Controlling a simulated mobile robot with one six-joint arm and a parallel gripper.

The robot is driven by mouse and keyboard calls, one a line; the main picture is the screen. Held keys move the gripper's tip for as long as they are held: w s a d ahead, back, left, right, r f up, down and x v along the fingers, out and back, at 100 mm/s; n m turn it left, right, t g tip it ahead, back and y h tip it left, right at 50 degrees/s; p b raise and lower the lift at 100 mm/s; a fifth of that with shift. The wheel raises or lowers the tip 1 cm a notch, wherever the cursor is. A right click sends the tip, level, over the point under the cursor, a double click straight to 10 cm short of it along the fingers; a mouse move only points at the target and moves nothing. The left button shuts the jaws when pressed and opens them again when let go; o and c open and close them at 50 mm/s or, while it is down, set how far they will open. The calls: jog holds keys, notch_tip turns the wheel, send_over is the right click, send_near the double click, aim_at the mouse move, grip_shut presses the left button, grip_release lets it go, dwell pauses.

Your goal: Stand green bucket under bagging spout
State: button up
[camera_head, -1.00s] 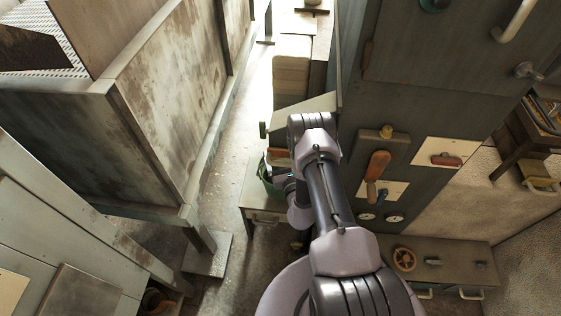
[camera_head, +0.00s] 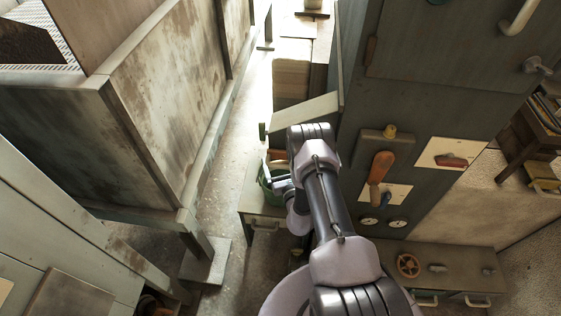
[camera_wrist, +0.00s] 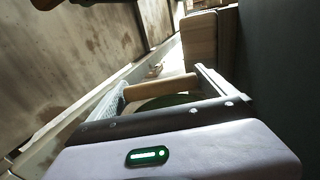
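The green bucket (camera_head: 264,178) stands on a low grey stand at the middle of the head view, partly hidden by my arm. In the wrist view only a dark green part of the bucket (camera_wrist: 165,102) shows, below its pale wooden handle grip (camera_wrist: 160,91). My gripper (camera_wrist: 162,90) is at the bucket, with its two fingers wide apart, one near each end of the grip. I cannot tell whether either finger touches it. A grey slanted panel (camera_head: 304,109) juts from the tall cabinet above and behind the bucket; I cannot tell whether it is the bagging spout.
The low stand (camera_head: 250,207) is beside the tall grey-green cabinet (camera_head: 440,100), which carries an orange-handled lever (camera_head: 379,168). A stained large bin (camera_head: 170,110) stands left. A strip of bare floor (camera_head: 229,165) runs between. Stacked pale blocks (camera_head: 291,80) are behind.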

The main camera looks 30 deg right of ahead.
jog(key=shift+r, duration=0.1)
jog(key=p+v, duration=0.6)
jog(key=v, duration=0.6)
jog(key=shift+p, duration=0.35)
